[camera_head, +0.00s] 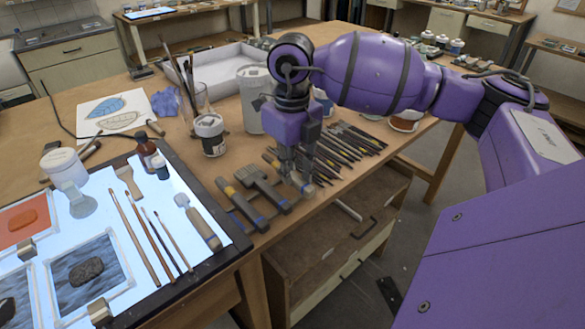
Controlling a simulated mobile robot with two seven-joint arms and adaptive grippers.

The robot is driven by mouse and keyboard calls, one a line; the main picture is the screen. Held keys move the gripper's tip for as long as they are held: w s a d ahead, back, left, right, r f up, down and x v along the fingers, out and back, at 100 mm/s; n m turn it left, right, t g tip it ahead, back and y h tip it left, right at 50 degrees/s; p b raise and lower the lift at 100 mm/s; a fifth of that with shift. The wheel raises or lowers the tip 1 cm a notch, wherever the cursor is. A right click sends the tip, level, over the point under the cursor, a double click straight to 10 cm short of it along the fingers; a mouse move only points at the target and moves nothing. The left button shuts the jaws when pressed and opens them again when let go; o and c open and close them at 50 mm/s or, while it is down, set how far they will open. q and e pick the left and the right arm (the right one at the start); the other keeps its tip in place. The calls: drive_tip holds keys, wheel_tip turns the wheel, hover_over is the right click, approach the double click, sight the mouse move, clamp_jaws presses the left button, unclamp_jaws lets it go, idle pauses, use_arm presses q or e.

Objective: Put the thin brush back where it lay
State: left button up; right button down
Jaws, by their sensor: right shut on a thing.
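My right gripper (298,177) points down at the front edge of the wooden table, over the row of tools. It is shut on a slim thing, taken to be the thin brush; the fingers hide most of it, and I cannot tell whether it touches the table. Beside it on the left lie wide flat brushes (262,187) and a tool with yellow and blue bands (240,208). Behind and right of it lies a row of dark thin tools (345,145). Several slender brushes (140,238) lie on the lit panel. My left gripper is not in view.
A tall grey container (252,98), a dark-labelled jar (209,135) and a glass with brushes (194,100) stand behind the gripper on the left. The light panel (100,215) holds bottles and glass pieces. An open shelf (330,235) lies below the table edge.

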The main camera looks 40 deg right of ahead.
drive_tip(key=shift+f, duration=0.3)
idle(0.4)
drive_tip(key=c, duration=1.6)
unclamp_jaws()
drive_tip(key=shift+o, duration=0.2)
drive_tip(key=shift+r, duration=0.15)
wheel_tip(320, 180, up, 12)
